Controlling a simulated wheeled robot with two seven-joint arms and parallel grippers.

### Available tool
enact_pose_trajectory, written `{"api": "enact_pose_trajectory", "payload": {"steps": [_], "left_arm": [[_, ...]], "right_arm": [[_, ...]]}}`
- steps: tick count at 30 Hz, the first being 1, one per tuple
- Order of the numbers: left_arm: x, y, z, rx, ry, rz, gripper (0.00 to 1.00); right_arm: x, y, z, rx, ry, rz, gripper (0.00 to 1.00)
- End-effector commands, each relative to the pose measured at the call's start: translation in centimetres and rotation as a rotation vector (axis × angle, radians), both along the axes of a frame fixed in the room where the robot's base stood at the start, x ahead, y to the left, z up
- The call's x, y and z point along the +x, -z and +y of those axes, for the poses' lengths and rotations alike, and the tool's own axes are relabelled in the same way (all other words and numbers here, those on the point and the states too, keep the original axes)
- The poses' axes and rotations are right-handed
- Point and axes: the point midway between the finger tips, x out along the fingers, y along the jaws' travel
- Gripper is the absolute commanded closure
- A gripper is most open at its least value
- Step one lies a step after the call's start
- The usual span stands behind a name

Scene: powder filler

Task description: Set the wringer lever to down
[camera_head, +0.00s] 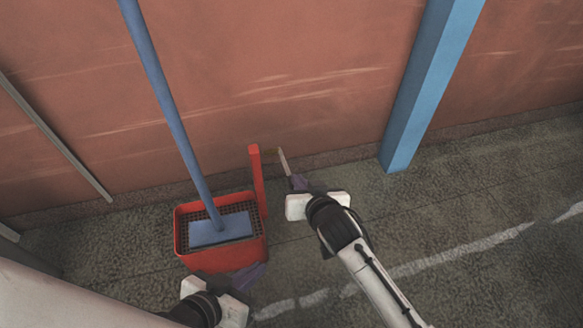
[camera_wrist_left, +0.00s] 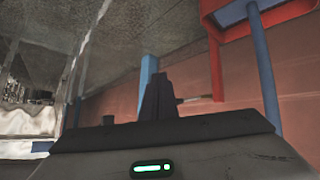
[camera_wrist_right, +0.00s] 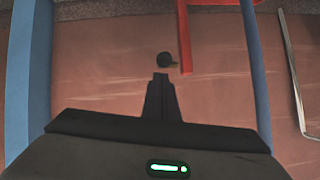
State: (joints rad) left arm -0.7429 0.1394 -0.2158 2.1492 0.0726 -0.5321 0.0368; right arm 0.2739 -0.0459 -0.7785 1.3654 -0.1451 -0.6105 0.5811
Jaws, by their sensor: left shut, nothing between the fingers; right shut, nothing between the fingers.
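The red wringer lever (camera_head: 257,178) stands upright at the right side of the red mop bucket (camera_head: 221,262). It also shows in the left wrist view (camera_wrist_left: 215,72) and the right wrist view (camera_wrist_right: 183,40). My right gripper (camera_head: 296,181) is shut and empty, to the right of the lever and apart from it. Its closed fingertips (camera_wrist_right: 161,76) show in the right wrist view. My left gripper (camera_head: 259,270) is shut and empty, low by the bucket's front right corner. I cannot tell whether it touches the bucket.
A blue mop pole (camera_head: 172,105) rises from a blue mop head (camera_head: 220,230) in the bucket. A thin, pale, tan-tipped stick (camera_head: 283,161) lies in line with my right fingertips; contact is unclear. A blue post (camera_head: 425,85) stands right by the wall. Floor at right is clear.

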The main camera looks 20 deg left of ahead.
Motion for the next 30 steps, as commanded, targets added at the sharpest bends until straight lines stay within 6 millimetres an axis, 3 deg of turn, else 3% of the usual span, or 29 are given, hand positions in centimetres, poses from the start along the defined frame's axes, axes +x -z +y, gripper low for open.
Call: {"api": "enact_pose_trajectory", "payload": {"steps": [11,19,21,30], "left_arm": [[0.0,-0.5,0.1,0.005,0.002,0.003,1.00],[-0.8,-2.7,0.4,0.044,0.022,0.035,1.00],[-0.7,-1.9,0.7,0.059,0.029,0.045,1.00],[-0.3,-3.2,1.0,0.075,0.033,0.042,1.00]], "right_arm": [[0.1,-0.8,0.2,0.001,-0.003,0.000,1.00],[0.9,-4.9,-0.3,0.000,0.002,-0.001,1.00],[-0.5,-4.9,-1.1,0.000,0.002,0.003,1.00],[-5.1,-7.6,-4.1,0.000,0.001,0.001,1.00]]}}
